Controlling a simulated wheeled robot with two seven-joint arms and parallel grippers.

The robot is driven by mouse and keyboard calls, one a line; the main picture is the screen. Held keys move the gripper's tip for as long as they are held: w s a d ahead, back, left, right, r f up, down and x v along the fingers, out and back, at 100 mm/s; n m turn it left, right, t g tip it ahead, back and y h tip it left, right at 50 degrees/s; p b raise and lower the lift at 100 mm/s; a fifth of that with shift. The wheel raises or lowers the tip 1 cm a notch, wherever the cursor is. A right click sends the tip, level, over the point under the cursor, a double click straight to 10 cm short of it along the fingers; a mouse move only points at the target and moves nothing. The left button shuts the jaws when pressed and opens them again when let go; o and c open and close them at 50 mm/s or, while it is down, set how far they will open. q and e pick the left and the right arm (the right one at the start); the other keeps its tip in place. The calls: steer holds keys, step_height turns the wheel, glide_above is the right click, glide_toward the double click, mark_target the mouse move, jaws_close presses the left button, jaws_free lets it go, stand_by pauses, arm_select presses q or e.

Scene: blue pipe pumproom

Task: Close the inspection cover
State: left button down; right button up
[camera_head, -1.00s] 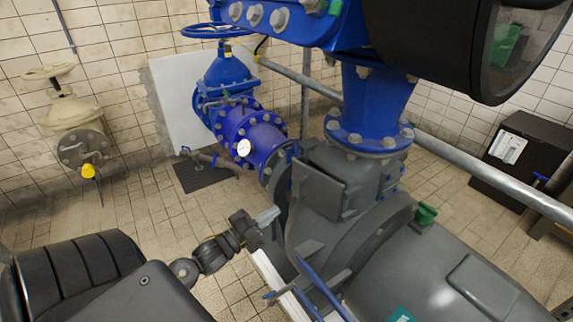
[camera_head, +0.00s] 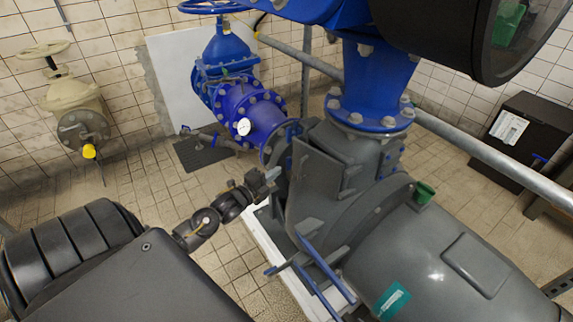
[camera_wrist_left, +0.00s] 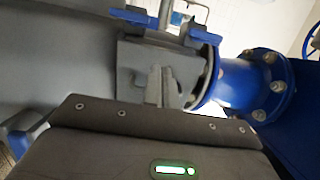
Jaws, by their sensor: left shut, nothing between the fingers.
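The inspection cover (camera_head: 318,178) seems to be the flat grey plate on the side of the grey pump housing (camera_head: 375,230), below the blue flange. It stands at an angle to the housing, and I cannot tell how far it is open. My left gripper (camera_head: 272,176) is shut and empty, just left of the cover's edge in the head view. I cannot tell whether it touches the cover. In the left wrist view the closed fingers (camera_wrist_left: 158,88) point at a grey part with blue fittings (camera_wrist_left: 204,34) above it. My right gripper is not in view.
A blue pipe with a gauge (camera_head: 243,127) runs behind the pump. Blue bars (camera_head: 322,268) stick out below the cover. A grey rail (camera_head: 490,158) crosses on the right, before a black box (camera_head: 515,140). The tiled floor (camera_head: 150,195) at left is clear.

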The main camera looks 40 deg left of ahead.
mark_target(293, 160)
arm_select(q)
steer(key=w, duration=0.5)
steer(key=shift+w+d, duration=0.2)
steer(key=shift+w, duration=0.35)
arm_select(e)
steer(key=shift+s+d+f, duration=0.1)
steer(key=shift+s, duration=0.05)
